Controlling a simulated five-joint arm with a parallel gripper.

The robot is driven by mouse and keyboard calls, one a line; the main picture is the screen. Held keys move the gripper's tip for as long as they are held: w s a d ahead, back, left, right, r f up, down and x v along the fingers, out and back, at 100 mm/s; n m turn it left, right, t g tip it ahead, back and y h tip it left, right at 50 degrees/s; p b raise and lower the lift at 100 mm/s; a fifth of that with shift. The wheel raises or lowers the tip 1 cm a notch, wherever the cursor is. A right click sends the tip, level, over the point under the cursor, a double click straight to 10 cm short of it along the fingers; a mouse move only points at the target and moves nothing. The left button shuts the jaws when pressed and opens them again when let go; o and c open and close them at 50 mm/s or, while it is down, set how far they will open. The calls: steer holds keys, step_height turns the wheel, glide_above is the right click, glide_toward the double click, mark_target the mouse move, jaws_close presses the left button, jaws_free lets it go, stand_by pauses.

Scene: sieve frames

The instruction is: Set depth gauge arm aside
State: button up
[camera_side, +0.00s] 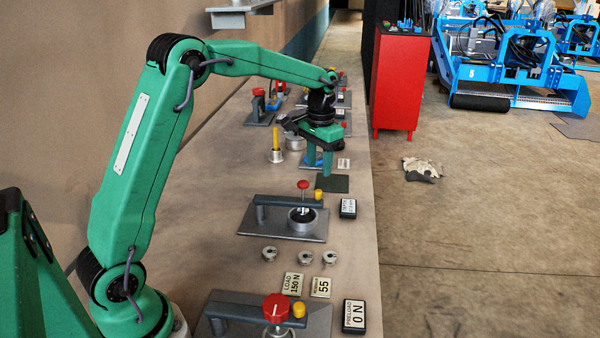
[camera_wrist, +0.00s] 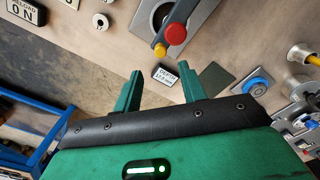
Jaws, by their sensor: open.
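The depth gauge arm (camera_side: 280,201) is a grey bar on a metal plate, with a red knob and a yellow knob at its right end, over a round metal cup (camera_side: 302,220). A small display reading DEPTH (camera_side: 348,208) stands right of it. In the wrist view the gauge arm (camera_wrist: 185,12) shows at the top, its red knob and yellow knob beyond the fingertips. My gripper (camera_side: 320,170) is open and empty, fingers pointing down, farther along the bench near a dark green square (camera_side: 333,184). In the wrist view my gripper (camera_wrist: 160,77) has its fingers well apart, touching nothing.
Nearer stand small metal rings (camera_side: 269,254), LOAD and number plates (camera_side: 293,284), and a preload arm with a red knob (camera_side: 277,308). A yellow-handled piece (camera_side: 276,148) and a blue piece (camera_side: 313,160) lie near my gripper. The bench's right edge drops to the floor.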

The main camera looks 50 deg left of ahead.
mark_target(318, 190)
steer(key=shift+f, duration=0.15)
steer(key=shift+f, duration=3.85)
jaws_close()
